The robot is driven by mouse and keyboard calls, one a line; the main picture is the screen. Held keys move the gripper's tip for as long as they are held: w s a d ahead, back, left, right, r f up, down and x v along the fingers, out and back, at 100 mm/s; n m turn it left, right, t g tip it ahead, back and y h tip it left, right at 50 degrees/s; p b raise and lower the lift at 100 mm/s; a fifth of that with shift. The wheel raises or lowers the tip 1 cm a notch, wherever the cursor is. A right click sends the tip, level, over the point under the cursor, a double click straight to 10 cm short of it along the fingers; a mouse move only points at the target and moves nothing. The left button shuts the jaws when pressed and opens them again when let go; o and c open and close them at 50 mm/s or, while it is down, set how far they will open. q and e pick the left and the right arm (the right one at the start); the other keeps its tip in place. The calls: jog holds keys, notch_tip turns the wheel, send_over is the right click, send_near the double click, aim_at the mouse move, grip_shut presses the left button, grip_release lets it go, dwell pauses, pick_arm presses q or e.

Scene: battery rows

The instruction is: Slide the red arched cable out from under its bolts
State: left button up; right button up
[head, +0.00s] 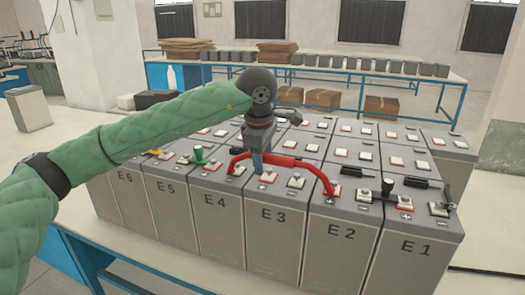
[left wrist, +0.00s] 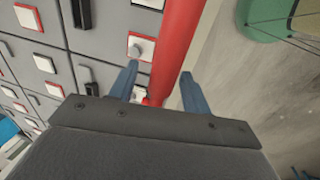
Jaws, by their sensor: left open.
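The red arched cable (head: 290,161) spans the front row of grey batteries, from a terminal by E4 (head: 236,170) to a terminal by E2 (head: 332,191). Its ends sit at small bolts there; how tightly cannot be told. My left gripper (head: 265,174) points down at the cable's middle, above E3. In the left wrist view its two blue fingers (left wrist: 159,72) are apart, and the red cable (left wrist: 178,40) runs between them in the picture. Whether they touch it cannot be told. My right gripper is not in view.
A green piece (head: 198,155) and a yellow piece (head: 156,153) stand on the batteries to the left. More batteries with white terminals fill the rows behind. A blue-framed bench (head: 438,72) stands at the back.

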pick_arm(q)
jog(key=shift+s, duration=0.1)
jog(key=shift+c, duration=0.9)
grip_shut()
jog(key=shift+r+b, duration=0.1)
jog(key=shift+b, duration=0.45)
jog(key=shift+s+a+b, duration=0.35)
jog(key=shift+s+b, duration=0.25)
jog(key=shift+s, duration=0.35)
jog(key=shift+s+a+b, duration=0.3)
jog(key=shift+s+b, duration=0.3)
jog(key=shift+s, duration=0.3)
dwell(0.6)
jog(key=shift+f+b, duration=0.4)
jog(key=shift+b, duration=0.4)
dwell(0.5)
